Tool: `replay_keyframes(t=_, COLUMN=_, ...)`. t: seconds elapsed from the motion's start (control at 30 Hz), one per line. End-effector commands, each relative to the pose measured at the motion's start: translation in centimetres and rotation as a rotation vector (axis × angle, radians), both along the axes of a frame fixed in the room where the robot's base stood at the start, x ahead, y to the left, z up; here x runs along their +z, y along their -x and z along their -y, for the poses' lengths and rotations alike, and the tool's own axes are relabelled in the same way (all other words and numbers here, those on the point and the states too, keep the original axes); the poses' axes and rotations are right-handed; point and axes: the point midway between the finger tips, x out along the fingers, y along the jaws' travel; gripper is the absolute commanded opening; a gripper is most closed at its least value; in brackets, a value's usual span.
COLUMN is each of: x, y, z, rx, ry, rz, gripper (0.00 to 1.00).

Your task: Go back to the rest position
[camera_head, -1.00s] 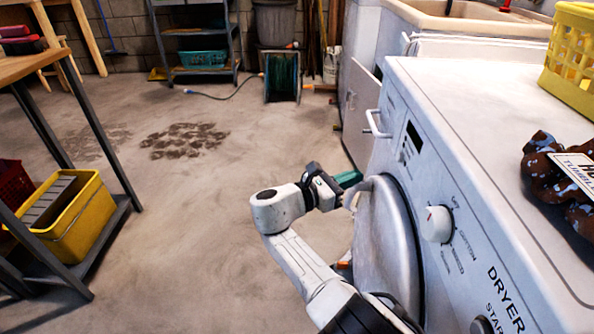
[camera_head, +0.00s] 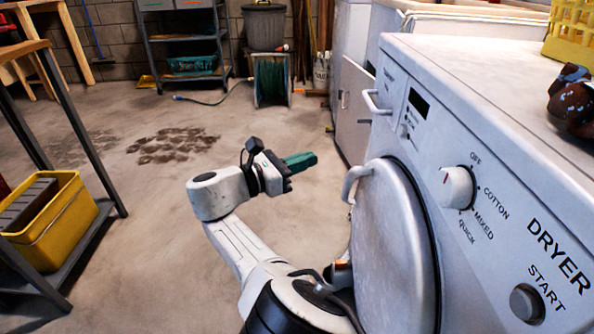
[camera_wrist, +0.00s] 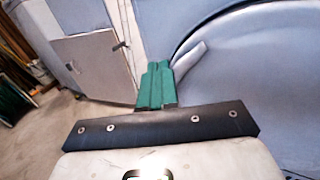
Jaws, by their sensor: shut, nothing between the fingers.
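My gripper (camera_head: 302,161) is in the middle of the head view, to the left of the dryer and apart from it. Its green fingers are together with nothing between them; they also show in the wrist view (camera_wrist: 156,85). The white dryer (camera_head: 480,130) stands on the right. Its round door (camera_head: 390,245) looks closed, with a curved handle (camera_head: 352,182) at its left edge. In the wrist view the handle (camera_wrist: 189,58) is just right of my fingers.
A metal-legged table with a yellow crate (camera_head: 60,235) on its lower shelf stands at the left. A white cabinet (camera_head: 355,110) is beyond the dryer. A hose reel (camera_head: 271,80) and shelving (camera_head: 185,45) stand at the back wall. The floor (camera_head: 150,240) between is clear.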

Motion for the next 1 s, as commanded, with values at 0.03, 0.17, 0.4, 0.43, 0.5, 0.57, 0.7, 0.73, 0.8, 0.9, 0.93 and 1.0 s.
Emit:
replay_keyframes(t=0.03, x=-0.2, y=0.0, z=-0.3, rx=0.002, ry=0.002, rz=0.003, gripper=0.0)
replay_keyframes(t=0.17, x=-0.2, y=0.0, z=-0.8, rx=0.003, ry=0.001, rz=0.0, gripper=0.0)
replay_keyframes(t=0.4, x=-0.3, y=0.1, z=-1.3, rx=0.005, ry=0.003, rz=-0.007, gripper=0.0)
replay_keyframes(t=0.43, x=-0.3, y=0.1, z=-1.4, rx=0.005, ry=0.002, rz=-0.008, gripper=0.0)
replay_keyframes(t=0.5, x=0.1, y=0.1, z=-1.4, rx=0.005, ry=0.002, rz=-0.008, gripper=0.0)
replay_keyframes(t=0.57, x=1.0, y=0.1, z=-1.5, rx=0.005, ry=0.003, rz=-0.009, gripper=0.0)
replay_keyframes(t=0.7, x=3.8, y=0.1, z=-1.5, rx=0.005, ry=0.003, rz=-0.009, gripper=0.0)
replay_keyframes(t=0.73, x=4.2, y=0.1, z=-1.4, rx=0.005, ry=0.003, rz=-0.009, gripper=0.0)
replay_keyframes(t=0.8, x=5.3, y=0.1, z=-1.4, rx=0.005, ry=0.003, rz=-0.009, gripper=0.0)
replay_keyframes(t=0.9, x=6.4, y=0.1, z=-1.4, rx=0.005, ry=0.003, rz=-0.01, gripper=0.0)
replay_keyframes(t=0.93, x=6.6, y=0.1, z=-1.4, rx=0.005, ry=0.003, rz=-0.01, gripper=0.0)
replay_keyframes(t=1.0, x=7.4, y=0.1, z=-1.4, rx=0.005, ry=0.003, rz=-0.01, gripper=0.0)
